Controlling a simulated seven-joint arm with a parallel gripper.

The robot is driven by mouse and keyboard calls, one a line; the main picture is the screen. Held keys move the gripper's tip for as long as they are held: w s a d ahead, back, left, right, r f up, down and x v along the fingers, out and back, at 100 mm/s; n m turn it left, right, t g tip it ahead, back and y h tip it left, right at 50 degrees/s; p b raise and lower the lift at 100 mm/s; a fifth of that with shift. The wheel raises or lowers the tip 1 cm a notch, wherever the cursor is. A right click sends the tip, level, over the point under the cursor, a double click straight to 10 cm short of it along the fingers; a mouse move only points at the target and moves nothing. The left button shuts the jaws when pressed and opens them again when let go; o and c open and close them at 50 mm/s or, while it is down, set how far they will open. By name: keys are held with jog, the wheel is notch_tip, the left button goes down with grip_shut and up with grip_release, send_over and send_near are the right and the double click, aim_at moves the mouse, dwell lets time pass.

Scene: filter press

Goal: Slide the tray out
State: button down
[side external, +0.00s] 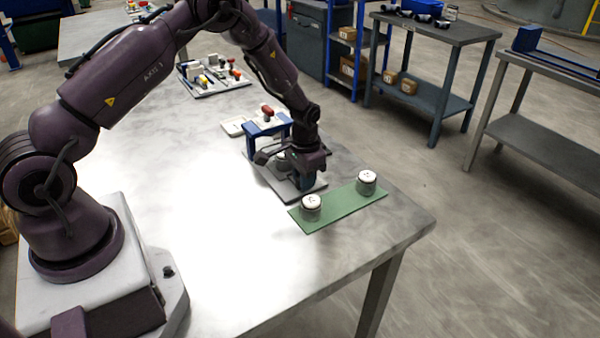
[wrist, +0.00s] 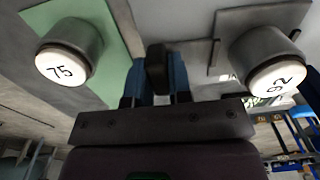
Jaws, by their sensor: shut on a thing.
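The press has a blue frame (side external: 268,130) standing on the steel table, with a flat grey tray (side external: 285,186) running out from it toward the green mat. My gripper (side external: 304,184) is low over the tray's near end, pointing down. In the wrist view, the blue fingers of my gripper (wrist: 158,75) are shut on a dark upright handle (wrist: 156,68). How the handle joins the tray is hidden. A grey cylinder with a white top marked 92 (wrist: 265,55) stands on a grey plate at the right of the wrist view.
A green mat (side external: 340,208) lies beside the tray, with two white-topped cylinders (side external: 311,207) (side external: 366,182) on it; one reads 75 (wrist: 68,60) in the wrist view. Small parts (side external: 212,75) lie farther back. The table's front is clear.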

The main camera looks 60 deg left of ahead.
jog(key=shift+d, duration=0.4)
jog(key=c, duration=1.1)
grip_release()
jog(key=shift+o, duration=0.3)
jog(key=shift+a, duration=0.1)
jog(key=shift+r, duration=0.15)
notch_tip(320, 180, up, 13)
